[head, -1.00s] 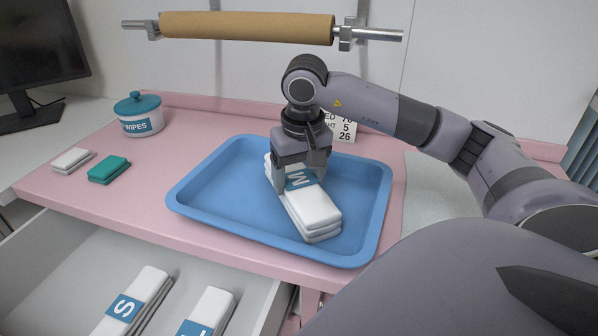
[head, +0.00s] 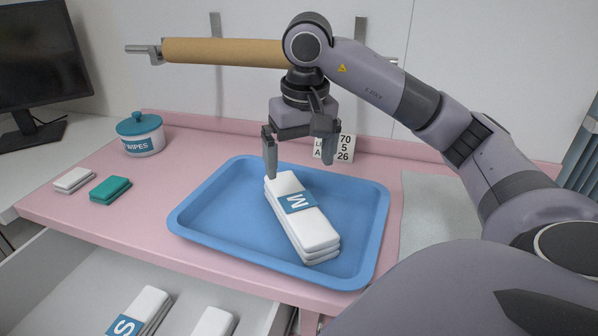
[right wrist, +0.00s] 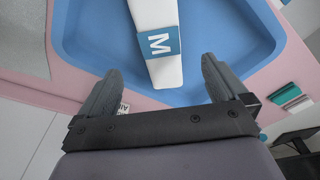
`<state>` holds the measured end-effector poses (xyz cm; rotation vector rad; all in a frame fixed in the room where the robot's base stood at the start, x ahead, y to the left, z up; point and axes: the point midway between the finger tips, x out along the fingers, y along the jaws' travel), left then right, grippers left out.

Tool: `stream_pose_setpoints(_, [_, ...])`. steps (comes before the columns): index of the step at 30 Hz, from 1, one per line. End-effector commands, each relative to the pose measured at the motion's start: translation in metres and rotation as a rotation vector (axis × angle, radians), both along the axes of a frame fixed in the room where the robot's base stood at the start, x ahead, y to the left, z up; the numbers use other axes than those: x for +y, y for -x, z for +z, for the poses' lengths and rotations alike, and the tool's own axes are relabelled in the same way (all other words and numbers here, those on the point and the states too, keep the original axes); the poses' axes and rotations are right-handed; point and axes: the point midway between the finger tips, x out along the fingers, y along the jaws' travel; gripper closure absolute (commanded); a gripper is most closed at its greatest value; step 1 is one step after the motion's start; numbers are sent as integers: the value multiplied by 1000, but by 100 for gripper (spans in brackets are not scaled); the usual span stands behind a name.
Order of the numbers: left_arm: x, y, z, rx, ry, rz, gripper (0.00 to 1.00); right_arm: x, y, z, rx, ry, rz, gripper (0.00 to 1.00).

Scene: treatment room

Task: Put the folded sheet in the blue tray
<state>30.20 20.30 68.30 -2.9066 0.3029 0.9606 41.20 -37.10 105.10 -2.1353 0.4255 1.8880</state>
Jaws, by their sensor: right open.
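The folded sheet (head: 313,231) is white, with a blue band marked M. It lies inside the blue tray (head: 210,207), right of the tray's middle, and it also shows in the right wrist view (right wrist: 166,71). My right gripper (head: 300,160) is open and empty, above the sheet's far end and apart from it. In the right wrist view its two fingers (right wrist: 160,85) are spread wide, with the sheet's end just beyond them. My left gripper is not in view.
An open drawer (head: 60,262) in front holds other white folded sheets, one marked S (head: 140,312). A wipes tub (head: 140,135), a teal folded cloth (head: 110,189) and a white one (head: 74,179) are on the pink counter (head: 85,212). A number card (head: 345,148) stands behind the tray.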

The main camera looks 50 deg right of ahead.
Motion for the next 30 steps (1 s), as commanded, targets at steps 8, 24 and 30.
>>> stream_pose_setpoints(8, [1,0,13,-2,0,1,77,0,2,22,0,1,-2,1])
stream_pose_setpoints(24, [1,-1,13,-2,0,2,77,1,3,23,1,0,-2,1])
stream_pose_setpoints(30, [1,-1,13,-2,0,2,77,1,3,23,1,0,-2,1])
